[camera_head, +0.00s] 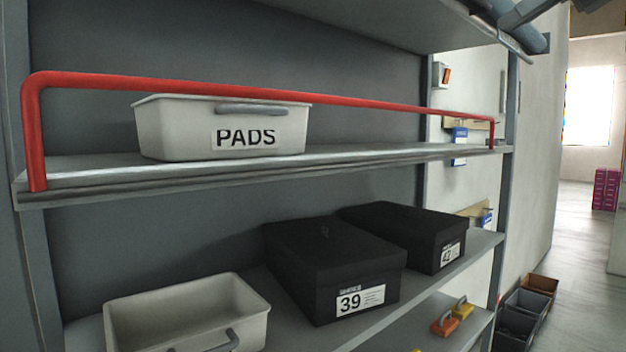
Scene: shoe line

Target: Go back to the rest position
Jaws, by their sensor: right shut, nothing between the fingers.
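My right gripper (522,16) shows only in part at the top right corner, in front of the end of the upper shelf. It is shut and empty, with much of it and its arm cut off by the picture's edge. It is apart from the boxes and bins on the shelves. My left gripper is not in view.
A red rail (250,92) runs along the middle shelf (370,157), in front of a white PADS bin (180,125). Below are black boxes marked 39 (325,265) and 42 (415,235), and an open white bin (150,310).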

